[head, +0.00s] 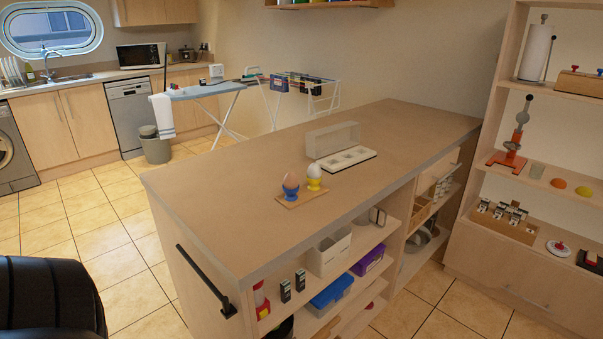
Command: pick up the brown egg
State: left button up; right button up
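The brown egg (290,181) sits upright in a blue egg cup (291,194) on a small wooden board (289,204). The board lies on the near part of the island countertop (228,204). A paler egg (314,170) stands just right of it in a yellow egg cup (314,184), on or at the edge of the same board. Neither of my grippers is in view, and nothing touches the eggs.
A white tray with an upright clear panel (334,139) stands behind the eggs. The counter around them is otherwise clear. Open shelves with boxes lie below the counter's right edge. A shelf unit (486,202) stands at right. A black rounded shape (50,297) fills the lower left.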

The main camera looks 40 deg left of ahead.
aim_at(290, 182)
jog(key=i+l+u, duration=0.1)
jog(key=u, duration=0.3)
jog(key=i+l+u, duration=0.2)
jog(key=u, duration=0.2)
jog(key=i+l+u, duration=0.15)
jog(key=u, duration=0.2)
jog(key=i+l+u, duration=0.15)
jog(key=l+u, duration=0.25)
jog(key=i+l+u, duration=0.15)
jog(key=l+u, duration=0.25)
